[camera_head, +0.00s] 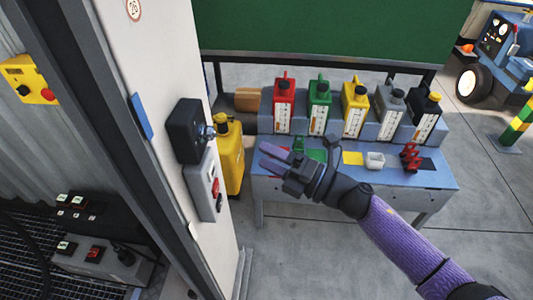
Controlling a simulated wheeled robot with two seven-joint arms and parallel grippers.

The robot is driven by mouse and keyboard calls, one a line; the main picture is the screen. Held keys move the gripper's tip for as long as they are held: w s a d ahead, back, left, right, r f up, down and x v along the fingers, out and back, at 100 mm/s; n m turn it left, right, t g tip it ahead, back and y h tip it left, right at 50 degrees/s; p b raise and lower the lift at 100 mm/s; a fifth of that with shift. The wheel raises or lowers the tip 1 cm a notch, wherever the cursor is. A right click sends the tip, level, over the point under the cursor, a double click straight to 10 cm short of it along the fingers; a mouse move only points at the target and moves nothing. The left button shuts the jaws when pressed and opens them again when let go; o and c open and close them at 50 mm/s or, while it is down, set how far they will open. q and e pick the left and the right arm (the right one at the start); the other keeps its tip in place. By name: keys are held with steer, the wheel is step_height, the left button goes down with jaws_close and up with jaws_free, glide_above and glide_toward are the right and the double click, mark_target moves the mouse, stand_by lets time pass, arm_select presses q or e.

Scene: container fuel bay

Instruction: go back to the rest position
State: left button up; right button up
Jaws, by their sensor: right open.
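My right gripper (272,157) is at the picture's middle, its arm coming in from the lower right in a purple sleeve. Its two fingers point left and stand apart, with nothing visible between them. It is in front of the left part of the blue-grey bench (440,178) and covers some of what lies there. The fingertips are to the right of a yellow canister (231,160) and a white pillar; I cannot tell how near they are. My left gripper is not in view.
The white pillar (165,70) carries a black box (184,130) and a grey switch box (206,185). Red (284,105), green (319,105), yellow (354,108), grey (389,110) and black (426,117) canisters stand along the bench's back. Bare floor (320,250) shows in front.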

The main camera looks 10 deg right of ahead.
steer(key=d+f+m+t+h+b, duration=0.1)
steer(key=d+f+m+h+b, duration=0.2)
steer(key=f+m, duration=0.55)
steer(key=d+f+m+t+h, duration=0.1)
steer(key=d+f+m+h, duration=0.4)
steer(key=f, duration=0.7)
steer(key=s+d+f+m+g+h+b, duration=0.2)
steer(key=s+f+m+g+h, duration=0.45)
steer(key=f, duration=0.85)
steer(key=s+f+m+g+b, duration=0.1)
steer(key=s+f, duration=0.4)
steer(key=s, duration=0.5)
steer(key=s+f+m+g+b, duration=0.1)
steer(key=s+f+m+g, duration=0.3)
steer(key=s, duration=0.7)
steer(key=s+a+f+m+g+b, duration=0.1)
steer(key=s+f+m+g, duration=0.1)
steer(key=s+f, duration=0.4)
steer(key=s+m+h, duration=0.1)
steer(key=s, duration=0.4)
steer(key=shift+m, duration=0.3)
